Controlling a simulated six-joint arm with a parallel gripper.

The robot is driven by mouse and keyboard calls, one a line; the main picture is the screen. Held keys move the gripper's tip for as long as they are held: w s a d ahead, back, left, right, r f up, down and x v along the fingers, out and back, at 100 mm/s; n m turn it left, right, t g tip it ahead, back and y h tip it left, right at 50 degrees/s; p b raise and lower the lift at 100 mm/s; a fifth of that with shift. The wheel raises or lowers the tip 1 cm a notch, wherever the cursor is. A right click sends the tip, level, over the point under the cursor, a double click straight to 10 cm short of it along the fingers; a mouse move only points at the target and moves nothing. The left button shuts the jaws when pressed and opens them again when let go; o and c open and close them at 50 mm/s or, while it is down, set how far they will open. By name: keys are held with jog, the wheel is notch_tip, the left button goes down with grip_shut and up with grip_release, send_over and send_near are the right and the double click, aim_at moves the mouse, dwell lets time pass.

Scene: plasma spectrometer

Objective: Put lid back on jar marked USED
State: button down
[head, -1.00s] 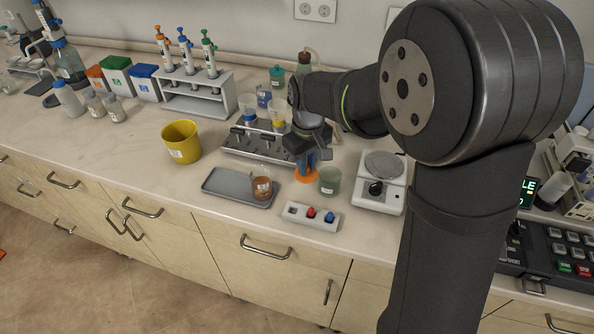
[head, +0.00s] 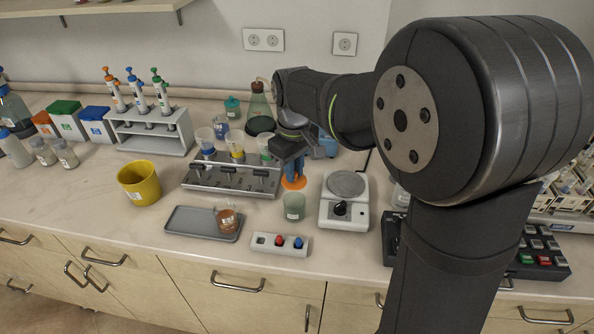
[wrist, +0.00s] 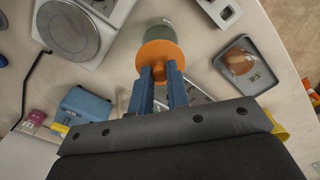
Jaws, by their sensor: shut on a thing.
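My gripper (wrist: 162,80) has blue fingers shut on an orange lid (wrist: 158,57). In the head view the orange lid (head: 294,183) is held below the fingers, just above and apparently behind a greenish translucent jar (head: 293,206). The jar has a small pale label, too small to read. In the wrist view the lid overlaps the near part of the jar (wrist: 165,35); the lid does not appear seated on it. I cannot tell the gap between them.
The white balance (head: 344,200) stands close right of the jar. A switch box (head: 280,244) is in front. A grey tray (head: 185,222) holds a beaker of brown liquid (head: 228,220) at left. A rack with black levers (head: 230,180) lies behind, beside a yellow bucket (head: 139,183).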

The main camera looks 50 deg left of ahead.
aim_at(294, 186)
jog(key=shift+f, duration=2.8)
jog(key=shift+f, duration=0.15)
jog(key=c, duration=0.8)
grip_release()
jog(key=shift+c, duration=0.2)
jog(key=shift+r, duration=3.5)
grip_shut()
